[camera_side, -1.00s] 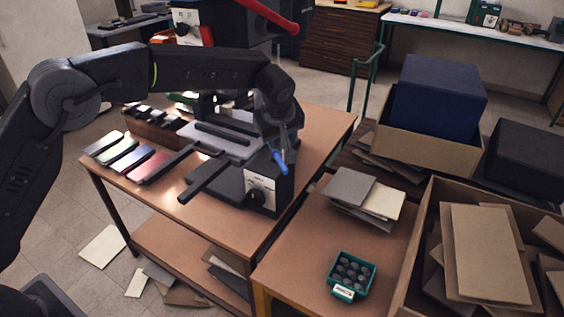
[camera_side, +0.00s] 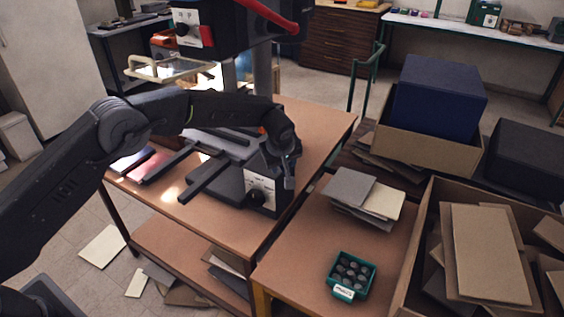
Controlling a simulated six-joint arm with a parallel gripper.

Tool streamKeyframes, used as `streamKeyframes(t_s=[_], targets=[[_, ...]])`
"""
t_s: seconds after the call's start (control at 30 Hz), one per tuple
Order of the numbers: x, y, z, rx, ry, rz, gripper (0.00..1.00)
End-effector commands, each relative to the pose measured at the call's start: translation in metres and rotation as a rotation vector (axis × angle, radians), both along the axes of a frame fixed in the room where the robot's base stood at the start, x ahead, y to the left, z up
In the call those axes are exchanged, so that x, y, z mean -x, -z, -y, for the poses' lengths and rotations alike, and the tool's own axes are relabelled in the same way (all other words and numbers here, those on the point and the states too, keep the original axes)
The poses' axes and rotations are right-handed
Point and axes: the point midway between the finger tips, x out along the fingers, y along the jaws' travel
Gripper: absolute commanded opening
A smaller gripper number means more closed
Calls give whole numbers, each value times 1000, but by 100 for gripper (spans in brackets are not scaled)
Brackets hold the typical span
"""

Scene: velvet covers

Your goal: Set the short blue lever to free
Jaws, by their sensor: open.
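A dark press-like machine stands on the wooden table, with a white dial plate (camera_side: 262,188) and a black knob on its front. My gripper (camera_side: 288,176) points down at the machine's right side, just right of and above the dial plate. The gripper is open. The short blue lever does not show now; my gripper and wrist cover the place where it stood. I cannot tell whether the fingers are around it or touching it.
A red lever (camera_side: 268,14) and a dark head hang above the machine. Coloured cards (camera_side: 150,165) lie at the table's left. On the right are stacked boards (camera_side: 365,195), a green tray of round pieces (camera_side: 351,274) and open boxes.

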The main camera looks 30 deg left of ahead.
Motion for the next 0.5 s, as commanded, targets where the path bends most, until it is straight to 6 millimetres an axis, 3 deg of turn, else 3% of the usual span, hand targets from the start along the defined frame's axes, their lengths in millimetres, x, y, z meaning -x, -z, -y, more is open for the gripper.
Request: streamKeyframes(t_s=[0.13,0.5], targets=[[0,0,0,0,0,0,43],[0,-1,0,0,0,0,8]])
